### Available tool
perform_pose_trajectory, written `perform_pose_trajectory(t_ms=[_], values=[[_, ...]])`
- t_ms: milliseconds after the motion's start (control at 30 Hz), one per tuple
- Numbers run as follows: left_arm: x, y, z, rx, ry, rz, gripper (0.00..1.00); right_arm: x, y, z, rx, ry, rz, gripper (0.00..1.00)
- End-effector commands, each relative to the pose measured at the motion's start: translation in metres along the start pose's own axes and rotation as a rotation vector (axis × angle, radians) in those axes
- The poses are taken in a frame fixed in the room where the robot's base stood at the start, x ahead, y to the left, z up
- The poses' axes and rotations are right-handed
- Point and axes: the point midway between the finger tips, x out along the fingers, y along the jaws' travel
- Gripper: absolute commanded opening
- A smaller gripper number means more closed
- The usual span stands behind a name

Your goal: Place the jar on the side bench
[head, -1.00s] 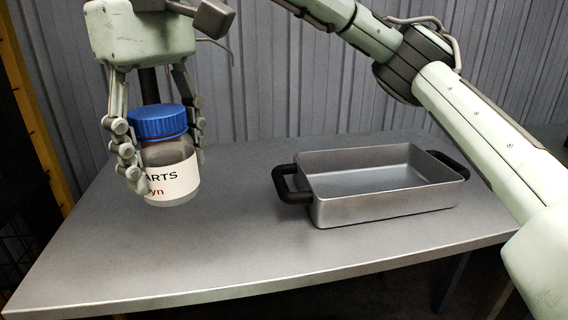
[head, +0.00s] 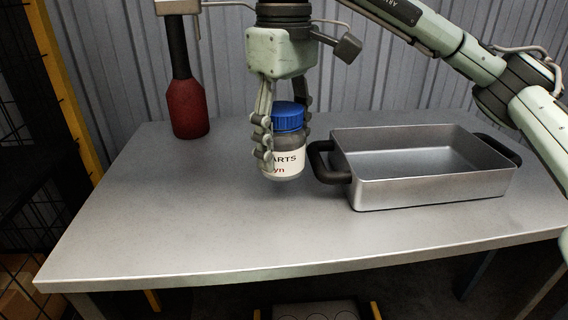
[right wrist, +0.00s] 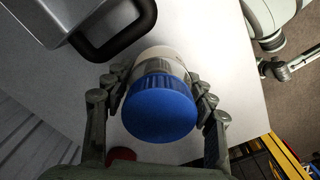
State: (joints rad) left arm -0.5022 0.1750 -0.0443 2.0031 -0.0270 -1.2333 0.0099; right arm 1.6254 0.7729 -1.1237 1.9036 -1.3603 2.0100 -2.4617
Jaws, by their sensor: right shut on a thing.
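The jar (head: 284,160) has a blue ribbed lid and a white label with dark and red lettering. My right gripper (head: 270,155) comes from above and is shut around its sides, holding it upright. The jar is over the middle of the grey side bench (head: 190,220); I cannot tell whether its base touches the top. In the right wrist view the blue lid (right wrist: 158,108) sits between the fingers and hides most of the body. At that view's upper right, a pale arm ends in small grey parts, apparently my left gripper (right wrist: 290,66), with its opening unclear.
A metal tray (head: 430,192) with black handles stands just right of the jar, its left handle (head: 325,165) close to my right gripper. A red bottle (head: 187,108) with a dark neck stands at the back left. The bench's front and left are clear.

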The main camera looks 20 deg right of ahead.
Motion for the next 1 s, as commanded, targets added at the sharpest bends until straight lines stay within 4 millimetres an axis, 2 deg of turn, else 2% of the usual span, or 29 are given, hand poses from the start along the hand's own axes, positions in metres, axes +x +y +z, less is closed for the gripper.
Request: perform_pose_trajectory(t_ms=[200,300,733,767,833,1000], values=[[-0.005,-0.003,-0.001,-0.002,-0.001,-0.008,0.77,0.032,0.0,0.001,-0.001,-0.003,-0.002,0.24],[-0.011,-0.005,-0.002,-0.002,0.003,-0.011,0.77,0.039,0.0,0.0,0.0,0.0,-0.001,0.24],[-0.012,-0.006,0.001,0.0,-0.006,-0.014,0.77,0.042,0.0,0.0,0.001,0.001,0.0,0.24],[-0.014,-0.006,0.0,0.0,-0.005,-0.015,0.77,0.043,0.0,0.0,0.001,0.0,0.0,0.57],[-0.016,-0.006,-0.002,0.0,-0.001,-0.014,0.77,0.042,0.0,0.0,0.001,0.0,0.0,0.64],[-0.016,-0.005,-0.003,0.001,0.003,-0.014,0.77,0.042,0.0,0.0,0.001,0.0,0.0,0.64]])
